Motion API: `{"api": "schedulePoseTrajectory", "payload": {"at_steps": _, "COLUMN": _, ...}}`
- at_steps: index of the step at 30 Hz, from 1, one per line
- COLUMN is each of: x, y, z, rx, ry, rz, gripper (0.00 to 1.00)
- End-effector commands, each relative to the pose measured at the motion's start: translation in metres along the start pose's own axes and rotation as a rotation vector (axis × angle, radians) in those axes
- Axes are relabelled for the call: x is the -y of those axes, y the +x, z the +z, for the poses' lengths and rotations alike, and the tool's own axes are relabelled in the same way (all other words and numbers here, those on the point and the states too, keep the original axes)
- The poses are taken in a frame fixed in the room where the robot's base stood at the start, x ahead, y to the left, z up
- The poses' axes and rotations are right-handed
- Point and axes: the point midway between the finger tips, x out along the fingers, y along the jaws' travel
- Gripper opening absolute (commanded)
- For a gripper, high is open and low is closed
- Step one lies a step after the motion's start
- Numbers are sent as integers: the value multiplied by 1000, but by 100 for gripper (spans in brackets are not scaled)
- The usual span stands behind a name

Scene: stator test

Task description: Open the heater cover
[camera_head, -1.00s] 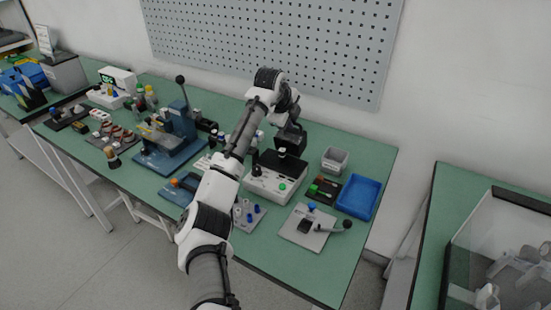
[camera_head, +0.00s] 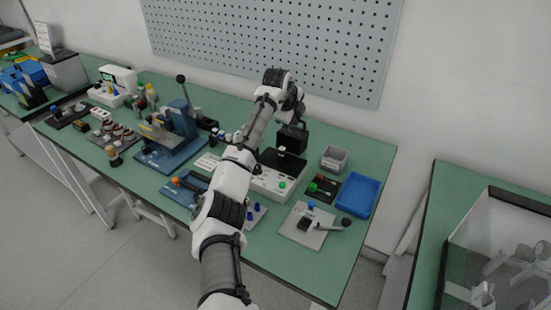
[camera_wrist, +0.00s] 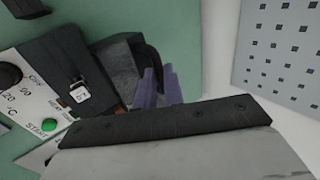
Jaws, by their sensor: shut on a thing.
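The heater is a white box (camera_head: 272,183) with a black top and a green button, near the middle of the table in the head view. In the wrist view its white panel (camera_wrist: 18,108) shows a black knob and a green START button (camera_wrist: 49,125). My gripper (camera_wrist: 160,90) shows its two purple fingertips close together beside a dark grey piece, which seems to be the heater cover (camera_wrist: 120,72). It is shut on that piece, though the contact is partly hidden. In the head view my gripper (camera_head: 290,145) is over the back of the heater. The cover's exact tilt is unclear.
A grey bin (camera_head: 334,158) and a blue tray (camera_head: 358,196) stand right of the heater. A plate with a black-knobbed lever (camera_head: 306,226) is in front right. A blue press (camera_head: 172,140) stands to the left. A pegboard (camera_head: 275,45) is on the wall behind.

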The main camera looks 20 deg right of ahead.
Motion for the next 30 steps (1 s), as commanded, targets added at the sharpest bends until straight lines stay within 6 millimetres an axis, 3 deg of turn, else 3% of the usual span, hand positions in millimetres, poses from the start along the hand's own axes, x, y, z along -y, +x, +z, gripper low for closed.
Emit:
{"api": "schedulePoseTrajectory", "payload": {"at_steps": 1, "x": 1, "y": 0, "z": 0, "rx": 0, "ry": -1, "rz": -3, "gripper": 0}}
{"api": "schedulePoseTrajectory", "payload": {"at_steps": 2, "x": 1, "y": 0, "z": 0, "rx": 0, "ry": -1, "rz": -3, "gripper": 11}}
{"api": "schedulePoseTrajectory", "payload": {"at_steps": 6, "x": 0, "y": 0, "z": 0, "rx": 0, "ry": -1, "rz": -2, "gripper": 28}}
{"api": "schedulePoseTrajectory", "payload": {"at_steps": 16, "x": 3, "y": -4, "z": 0, "rx": 0, "ry": 0, "rz": -1, "gripper": 28}}
{"api": "schedulePoseTrajectory", "payload": {"at_steps": 30, "x": 33, "y": -49, "z": 0, "rx": 1, "ry": 0, "rz": -1, "gripper": 28}}
